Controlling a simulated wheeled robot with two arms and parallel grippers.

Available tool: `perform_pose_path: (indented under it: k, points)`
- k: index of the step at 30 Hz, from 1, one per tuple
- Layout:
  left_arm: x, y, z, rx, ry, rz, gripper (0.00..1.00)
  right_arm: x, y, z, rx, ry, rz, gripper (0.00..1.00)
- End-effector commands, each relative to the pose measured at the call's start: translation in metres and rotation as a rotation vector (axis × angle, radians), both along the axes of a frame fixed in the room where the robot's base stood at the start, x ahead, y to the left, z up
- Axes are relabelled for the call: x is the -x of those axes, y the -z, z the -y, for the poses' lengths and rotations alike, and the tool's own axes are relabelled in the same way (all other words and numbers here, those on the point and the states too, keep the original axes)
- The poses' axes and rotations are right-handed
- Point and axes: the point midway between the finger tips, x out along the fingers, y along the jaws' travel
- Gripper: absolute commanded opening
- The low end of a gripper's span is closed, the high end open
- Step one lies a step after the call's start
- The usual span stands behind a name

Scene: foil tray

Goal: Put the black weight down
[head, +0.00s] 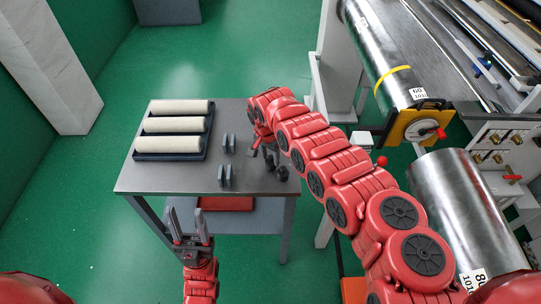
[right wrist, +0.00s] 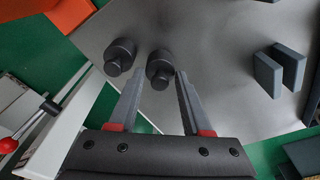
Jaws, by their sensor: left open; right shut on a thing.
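Two black weights show near the right edge of the grey table (head: 150,178). My right gripper (head: 265,147) is over that edge, shut on the left weight (head: 269,161). In the right wrist view this held black weight (right wrist: 159,70) sits between the fingertips. The other black weight (right wrist: 120,55) stands beside it, outside the fingers; in the head view it is the right one (head: 283,174). I cannot tell whether the held weight touches the table. My left gripper (head: 187,222) is open and empty, in front of the table's near edge.
A dark blue tray (head: 207,143) with three cream rolls is at the table's left. Two pairs of blue-grey upright plates (head: 228,144) (head: 224,177) stand mid-table. A red tray (head: 226,204) lies on the lower shelf. A machine with metal rollers (head: 385,60) is at right.

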Motion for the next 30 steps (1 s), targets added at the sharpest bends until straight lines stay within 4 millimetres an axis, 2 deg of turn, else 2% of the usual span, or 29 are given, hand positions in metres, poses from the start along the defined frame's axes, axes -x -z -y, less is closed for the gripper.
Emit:
perform_pose_path:
  k: [13, 14, 16, 24, 30]
  points:
    - [0.000, 0.002, 0.000, 0.000, 0.000, 0.000, 0.50, -0.001, 0.010, 0.001, 0.001, -0.001, 0.003, 0.00]
    - [0.000, 0.002, 0.000, 0.000, 0.000, 0.000, 0.50, -0.001, 0.010, 0.001, 0.001, -0.001, 0.003, 0.50]
    - [0.000, 0.001, 0.000, 0.000, 0.000, 0.000, 0.50, -0.001, 0.009, 0.001, 0.001, -0.001, 0.003, 0.61]
    - [0.000, 0.001, 0.000, 0.000, 0.000, 0.000, 0.50, -0.001, 0.008, 0.001, 0.001, 0.000, 0.003, 0.61]
    - [0.000, 0.001, 0.000, 0.000, 0.000, 0.000, 0.50, -0.001, -0.006, 0.001, -0.002, 0.000, 0.005, 0.61]
